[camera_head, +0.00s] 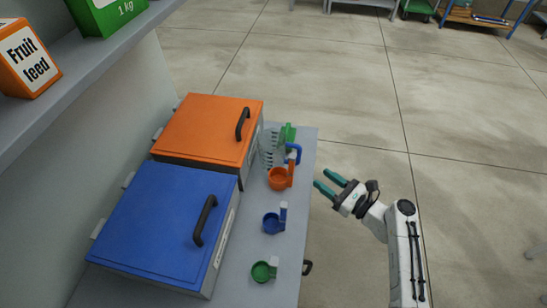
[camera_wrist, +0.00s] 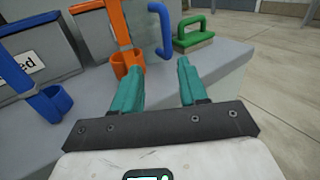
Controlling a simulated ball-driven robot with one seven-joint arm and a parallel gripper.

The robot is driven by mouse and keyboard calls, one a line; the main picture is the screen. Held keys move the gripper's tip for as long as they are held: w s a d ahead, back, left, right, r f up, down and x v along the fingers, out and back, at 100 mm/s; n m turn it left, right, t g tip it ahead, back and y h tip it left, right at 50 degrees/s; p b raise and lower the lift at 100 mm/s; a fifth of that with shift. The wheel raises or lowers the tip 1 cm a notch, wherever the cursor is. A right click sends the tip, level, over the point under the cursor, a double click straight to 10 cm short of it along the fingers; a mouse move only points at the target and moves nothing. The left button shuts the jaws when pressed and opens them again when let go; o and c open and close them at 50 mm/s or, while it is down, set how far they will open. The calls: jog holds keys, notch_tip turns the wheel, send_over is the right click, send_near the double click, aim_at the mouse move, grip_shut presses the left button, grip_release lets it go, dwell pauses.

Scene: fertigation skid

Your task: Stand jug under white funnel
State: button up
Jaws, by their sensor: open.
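A clear jug (camera_head: 268,149) with dark graduation marks stands on the grey bench beside the orange-lidded box. A blue handle (camera_head: 294,154), apparently the jug's, rises at its right; it also shows in the wrist view (camera_wrist: 163,28). An orange scoop (camera_head: 279,178) partly covers the jug's near side. My gripper (camera_head: 325,180) is open and empty, just off the bench's right edge. In the wrist view its teal fingers (camera_wrist: 160,70) point toward the orange scoop and the blue handle, apart from both. I see no white funnel in either view.
A blue scoop (camera_head: 272,223) and a green scoop (camera_head: 262,272) stand nearer on the bench (camera_head: 240,285). A green-handled brush (camera_wrist: 194,36) sits beyond the blue handle. Orange-lidded (camera_head: 210,127) and blue-lidded (camera_head: 160,222) boxes fill the left. Open floor lies right.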

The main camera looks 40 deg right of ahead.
aim_at(299, 160)
jog(key=shift+m, duration=0.4)
jog(key=w, duration=0.5)
jog(key=w+p, duration=0.1)
jog(key=w, duration=0.4)
jog(key=shift+w+a+f+p, duration=0.15)
jog(key=shift+w+p, duration=0.15)
jog(key=shift+w, duration=0.05)
grip_shut()
